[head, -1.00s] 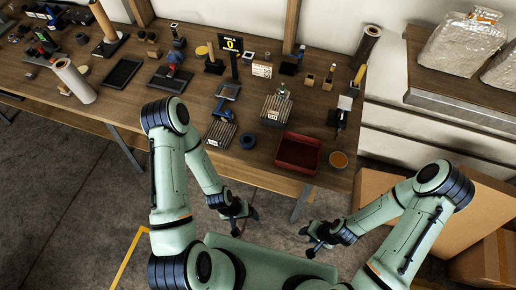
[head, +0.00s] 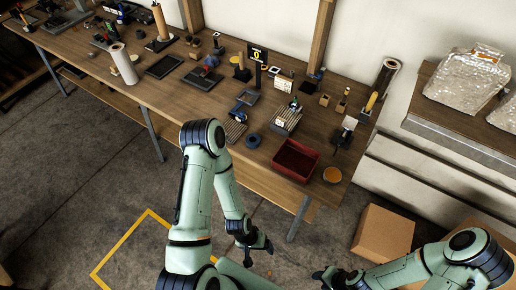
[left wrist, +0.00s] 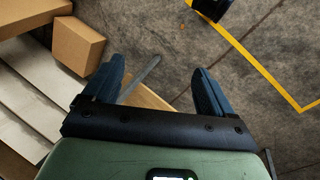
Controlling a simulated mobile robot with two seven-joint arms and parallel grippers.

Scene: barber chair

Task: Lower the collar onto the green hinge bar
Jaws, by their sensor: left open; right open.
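A dark ring (head: 253,141), possibly the collar, lies flat on the workbench, left of a red tray. I cannot clearly make out a green hinge bar; a small greenish piece (head: 294,103) shows on a grey ribbed block, too small to identify. My left gripper (head: 257,248) is in front of the bench, over the floor and apart from the ring. In the left wrist view its open fingers (left wrist: 158,85) have nothing between them. My right gripper (head: 324,280) is open at the bottom of the head view, away from the bench; its fingers are small there.
The wooden workbench (head: 152,95) holds a red tray (head: 296,160), an orange round dish (head: 332,174), a black display stand (head: 257,60) and several small tools. A cardboard box (head: 383,232) stands at right. A shelf (head: 440,105) holds silvery bags. The floor at left is clear.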

